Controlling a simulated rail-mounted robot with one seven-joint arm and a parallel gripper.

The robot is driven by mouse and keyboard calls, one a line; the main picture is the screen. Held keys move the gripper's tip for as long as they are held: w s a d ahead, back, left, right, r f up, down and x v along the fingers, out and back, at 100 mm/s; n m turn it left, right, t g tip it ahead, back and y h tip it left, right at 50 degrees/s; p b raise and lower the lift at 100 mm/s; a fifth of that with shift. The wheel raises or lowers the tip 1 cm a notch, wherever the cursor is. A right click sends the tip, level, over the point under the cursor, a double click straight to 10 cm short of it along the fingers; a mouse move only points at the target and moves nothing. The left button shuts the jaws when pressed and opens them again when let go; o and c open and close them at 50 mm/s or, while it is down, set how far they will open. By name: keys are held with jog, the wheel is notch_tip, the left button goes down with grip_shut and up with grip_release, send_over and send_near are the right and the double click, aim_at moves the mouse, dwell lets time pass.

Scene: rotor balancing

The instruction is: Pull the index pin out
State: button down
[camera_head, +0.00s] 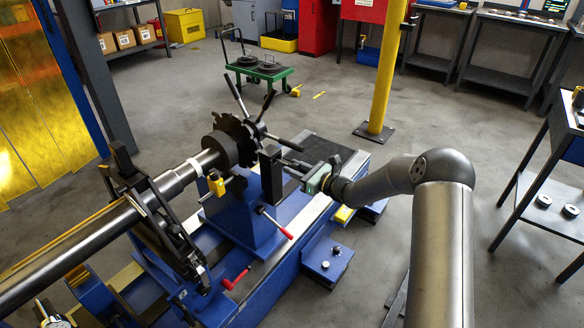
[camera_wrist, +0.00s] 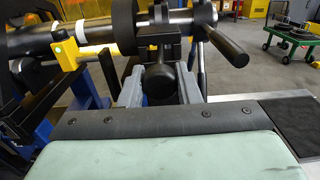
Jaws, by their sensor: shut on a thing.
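The index pin's black knob (camera_wrist: 160,82) sits in front of a dark upright block in the wrist view. My gripper (camera_wrist: 160,88) has its grey fingers on both sides of the knob, shut on it. In the head view my gripper (camera_head: 292,170) reaches in from the right to the dark block (camera_head: 270,172) beside the notched disc (camera_head: 236,140). The long steel rotor shaft (camera_head: 172,182) runs to the lower left.
Spoked black handles (camera_head: 289,143) stick out close above my gripper. A yellow bracket (camera_head: 216,185) and a red-tipped lever (camera_head: 276,224) are near on the blue machine bed (camera_head: 262,262). A yellow post (camera_head: 386,75) stands behind my arm. Open floor lies right of the bed.

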jog(key=shift+s+d, duration=0.1)
jog(key=shift+d, duration=0.05)
jog(key=c, duration=1.1)
grip_release()
jog(key=shift+o, duration=0.2)
jog(key=shift+d, duration=0.1)
jog(key=v, duration=1.7)
jog(key=shift+s+p, duration=0.15)
jog(key=shift+p, duration=0.3)
jog(key=shift+r, duration=0.1)
